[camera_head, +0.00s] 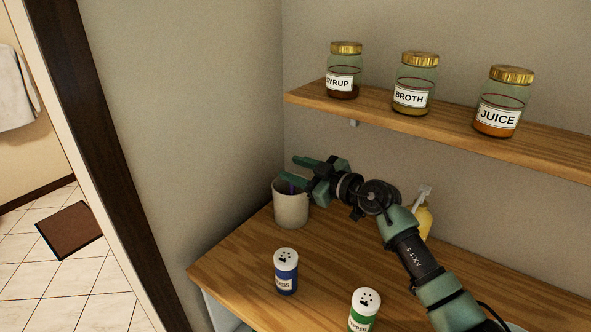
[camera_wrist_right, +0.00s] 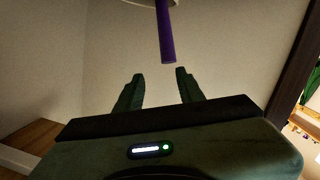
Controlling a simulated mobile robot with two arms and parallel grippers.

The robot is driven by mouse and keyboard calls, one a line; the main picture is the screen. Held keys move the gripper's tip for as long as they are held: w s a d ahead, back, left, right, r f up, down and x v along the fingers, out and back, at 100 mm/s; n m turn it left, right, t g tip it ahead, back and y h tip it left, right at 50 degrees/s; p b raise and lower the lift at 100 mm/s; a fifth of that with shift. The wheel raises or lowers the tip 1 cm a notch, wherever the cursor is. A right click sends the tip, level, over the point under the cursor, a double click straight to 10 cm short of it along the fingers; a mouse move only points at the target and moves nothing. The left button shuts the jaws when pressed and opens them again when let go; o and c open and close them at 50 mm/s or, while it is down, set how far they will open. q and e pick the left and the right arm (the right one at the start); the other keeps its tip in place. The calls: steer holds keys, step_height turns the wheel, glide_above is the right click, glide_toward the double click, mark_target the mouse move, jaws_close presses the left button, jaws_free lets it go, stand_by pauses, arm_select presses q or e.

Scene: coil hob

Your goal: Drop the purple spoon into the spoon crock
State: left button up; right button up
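The spoon crock (camera_head: 291,208) is a pale cup on the wooden counter, against the wall at the back left corner. The purple spoon (camera_wrist_right: 166,35) shows as a purple handle that reaches past the crock's pale rim in the right wrist view. A bit of purple also shows at the crock's mouth in the head view; the rest of the spoon is hidden. My right gripper (camera_head: 293,169) is over the crock's mouth with its fingers apart. In the wrist view the handle's end is beyond the fingertips (camera_wrist_right: 160,73), with nothing between them. My left gripper is not in view.
A blue-labelled shaker (camera_head: 286,272) and a green-labelled pepper shaker (camera_head: 363,312) stand on the counter (camera_head: 240,268) in front. A yellow bottle (camera_head: 424,222) is behind my right arm. The shelf (camera_head: 450,122) above holds jars of syrup (camera_head: 343,70), broth (camera_head: 414,84) and juice (camera_head: 503,102).

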steer(key=v, duration=0.7)
steer(key=shift+s+d, duration=0.25)
stand_by(0.6)
